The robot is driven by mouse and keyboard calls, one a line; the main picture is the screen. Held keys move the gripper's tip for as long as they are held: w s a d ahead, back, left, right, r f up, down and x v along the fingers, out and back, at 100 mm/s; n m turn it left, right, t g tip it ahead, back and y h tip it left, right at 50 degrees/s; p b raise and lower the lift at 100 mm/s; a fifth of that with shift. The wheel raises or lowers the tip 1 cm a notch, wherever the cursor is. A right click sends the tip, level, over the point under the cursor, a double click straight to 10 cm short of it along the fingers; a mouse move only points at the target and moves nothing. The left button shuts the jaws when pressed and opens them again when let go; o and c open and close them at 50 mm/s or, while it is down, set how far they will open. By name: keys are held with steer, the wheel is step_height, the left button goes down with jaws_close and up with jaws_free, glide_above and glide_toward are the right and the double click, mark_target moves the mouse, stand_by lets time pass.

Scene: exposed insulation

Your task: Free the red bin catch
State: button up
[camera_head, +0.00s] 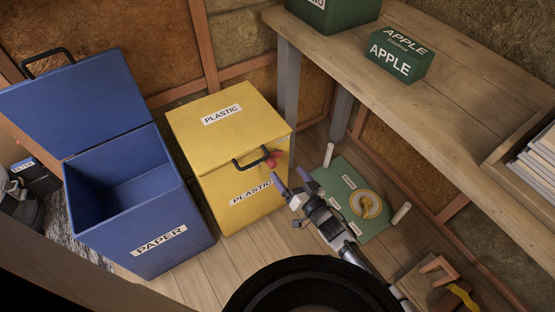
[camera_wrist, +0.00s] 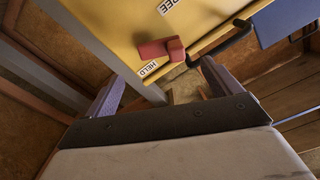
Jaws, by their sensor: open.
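The yellow bin (camera_head: 225,140), labelled PLASTIC, stands on the floor with its lid down. Its red catch (camera_head: 274,158) sits at the right end of the black handle on the front. In the wrist view the red catch (camera_wrist: 162,48) lies on the yellow face beside a HELD label (camera_wrist: 148,69). A partly cut-off label ending in "REE" (camera_wrist: 172,6) is further up. My gripper (camera_head: 292,178) is open and empty, just in front of and below the catch. In the wrist view its fingers (camera_wrist: 160,85) are spread, with the catch ahead between them, apart from both.
An open blue PAPER bin (camera_head: 150,240) stands to the left. A wooden bench (camera_head: 460,90) with a green APPLE box (camera_head: 398,58) is at the right. A green board (camera_head: 350,190) with a round yellow piece lies behind my gripper. A grey bench leg (camera_head: 288,80) stands close beside the yellow bin.

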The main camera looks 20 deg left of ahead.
mark_target(274, 157)
steer(key=x, duration=0.7)
steer(key=shift+w+a, duration=0.2)
steer(key=shift+a, duration=0.05)
steer(key=c, duration=1)
steer(key=shift+s+f+n+b, duration=0.1)
steer(key=shift+f+n+b, duration=0.25)
steer(key=shift+n, duration=0.45)
steer(key=n, duration=0.3)
steer(key=shift+s+a+f+n+b, duration=0.1)
steer(key=shift+f+n+b, duration=0.1)
steer(key=shift+n+b, duration=0.15)
steer(key=o, duration=1)
